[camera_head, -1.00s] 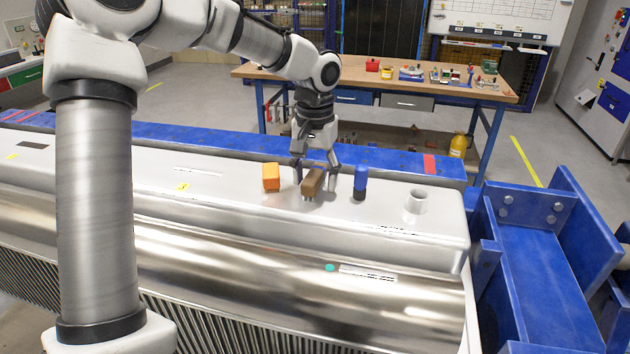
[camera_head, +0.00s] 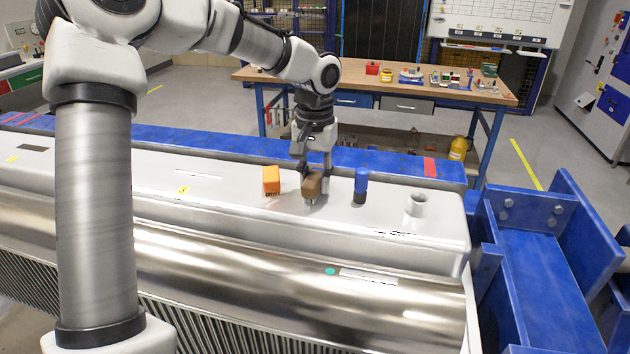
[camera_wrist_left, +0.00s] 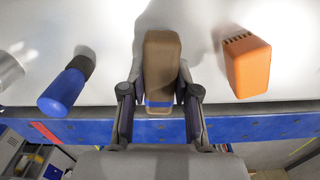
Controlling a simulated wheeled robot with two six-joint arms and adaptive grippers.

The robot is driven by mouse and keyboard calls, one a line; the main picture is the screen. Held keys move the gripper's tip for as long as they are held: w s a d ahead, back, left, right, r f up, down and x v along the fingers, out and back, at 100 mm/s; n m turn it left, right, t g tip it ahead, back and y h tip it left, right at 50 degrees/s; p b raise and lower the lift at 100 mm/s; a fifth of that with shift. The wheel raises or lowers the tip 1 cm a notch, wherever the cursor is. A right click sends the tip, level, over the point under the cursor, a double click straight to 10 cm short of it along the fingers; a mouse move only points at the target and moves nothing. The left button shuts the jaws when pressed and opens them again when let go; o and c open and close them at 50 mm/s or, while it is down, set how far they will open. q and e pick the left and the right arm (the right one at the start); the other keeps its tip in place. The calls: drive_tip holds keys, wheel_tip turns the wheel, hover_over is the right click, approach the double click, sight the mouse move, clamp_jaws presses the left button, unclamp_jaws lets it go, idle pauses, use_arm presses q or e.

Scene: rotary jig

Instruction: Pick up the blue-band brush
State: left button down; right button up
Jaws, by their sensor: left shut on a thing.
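The blue-band brush (camera_head: 312,187) has a brown block body and stands on the white top of the machine. In the left wrist view the brush (camera_wrist_left: 161,65) lies between the two fingers, with its blue band (camera_wrist_left: 159,103) near the fingertips. My left gripper (camera_head: 314,172) reaches down from above and is shut on the brush. It also shows in the left wrist view (camera_wrist_left: 160,93), one finger on each side of the brush. The brush's lower part is partly hidden in the head view. My right gripper is not in view.
An orange block (camera_head: 271,180) stands left of the brush. A blue cylinder with a dark base (camera_head: 361,186) stands to its right, and a pale cup (camera_head: 416,204) farther right. A blue beam (camera_head: 400,160) runs behind. The white surface (camera_head: 240,190) in front is clear.

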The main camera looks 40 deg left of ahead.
sight(312, 184)
use_arm(q)
wheel_tip(312, 184, up, 3)
drive_tip(key=shift+r+b, duration=0.1)
drive_tip(key=shift+b, duration=0.4)
drive_tip(key=shift+s+d+r+b, duration=0.1)
drive_tip(key=shift+s+d+b, duration=0.3)
drive_tip(key=shift+s, duration=0.25)
drive_tip(key=shift+s+d+r+b, duration=0.1)
drive_tip(key=shift+s+d+b, duration=0.15)
drive_tip(key=shift+s+d, duration=0.3)
drive_tip(key=s+p, duration=0.1)
drive_tip(key=p, duration=0.2)
drive_tip(key=s+d+r+p, duration=0.1)
drive_tip(key=s+p, duration=0.1)
drive_tip(key=p, duration=0.1)
drive_tip(key=s+d+r+p, duration=0.1)
drive_tip(key=p, duration=0.2)
drive_tip(key=shift+s+d, duration=0.1)
drive_tip(key=shift+s, duration=0.1)
drive_tip(key=s+d+p, duration=0.4)
drive_tip(key=s+p, duration=0.2)
drive_tip(key=shift+s+d+f, duration=0.25)
drive_tip(key=shift+s, duration=0.1)
drive_tip(key=c, duration=1.6)
unclamp_jaws()
drive_tip(key=shift+c, duration=1.4)
drive_tip(key=shift+s, duration=0.1)
